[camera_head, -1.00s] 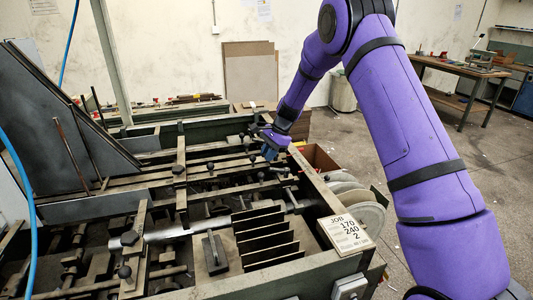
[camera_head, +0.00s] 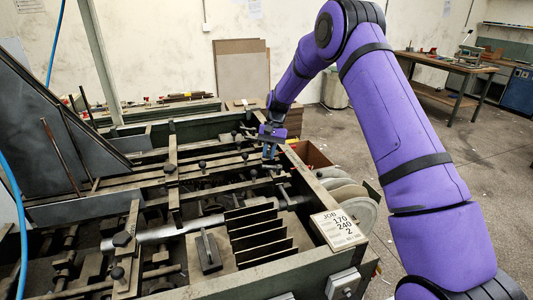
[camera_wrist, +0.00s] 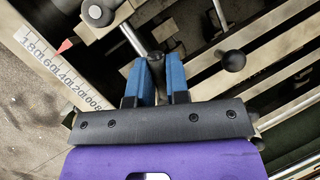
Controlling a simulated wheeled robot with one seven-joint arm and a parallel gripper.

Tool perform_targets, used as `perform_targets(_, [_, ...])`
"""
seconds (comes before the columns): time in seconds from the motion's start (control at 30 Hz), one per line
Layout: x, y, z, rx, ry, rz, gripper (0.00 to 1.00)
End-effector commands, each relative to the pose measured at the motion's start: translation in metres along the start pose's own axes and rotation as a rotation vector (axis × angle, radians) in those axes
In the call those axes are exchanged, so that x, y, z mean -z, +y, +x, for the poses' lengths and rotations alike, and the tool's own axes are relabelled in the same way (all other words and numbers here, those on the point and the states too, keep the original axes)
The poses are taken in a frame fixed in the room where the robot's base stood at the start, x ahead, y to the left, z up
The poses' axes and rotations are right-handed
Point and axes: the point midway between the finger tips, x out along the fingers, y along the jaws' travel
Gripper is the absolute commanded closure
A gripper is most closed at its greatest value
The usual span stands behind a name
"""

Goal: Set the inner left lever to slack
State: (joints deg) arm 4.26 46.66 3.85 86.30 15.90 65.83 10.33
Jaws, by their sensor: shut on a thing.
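My gripper (camera_head: 270,152) points down over the far right part of the green machine's frame. In the wrist view its blue fingers (camera_wrist: 157,78) are shut on the dark knob (camera_wrist: 155,57) at the end of a bright metal lever rod (camera_wrist: 131,37). The fingers hide part of this knob. Another black knob (camera_wrist: 233,60) on a thin stem stands to the right, apart from the fingers. A larger black knob (camera_wrist: 98,12) is at the upper left. I cannot tell from the frames which lever is the inner left one.
A numbered scale (camera_wrist: 58,72) with a red pointer (camera_wrist: 65,45) runs along the machine's edge. A job card (camera_head: 340,229) lies on the near right rail. Upright dark plates (camera_head: 258,238) stand in the middle. Bars and several knobs crowd the frame around my gripper.

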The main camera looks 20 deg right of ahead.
Motion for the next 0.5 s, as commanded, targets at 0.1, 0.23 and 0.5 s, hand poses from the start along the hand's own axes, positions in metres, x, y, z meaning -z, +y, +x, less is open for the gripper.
perform_targets(0.1, [0.0007,0.0026,0.0004,-0.015,-0.007,-0.033,1.0])
perform_targets(0.23, [0.0006,0.0038,0.0002,-0.026,-0.012,-0.058,1.0])
perform_targets(0.5, [0.0005,0.0042,0.0,-0.031,-0.015,-0.071,1.0])
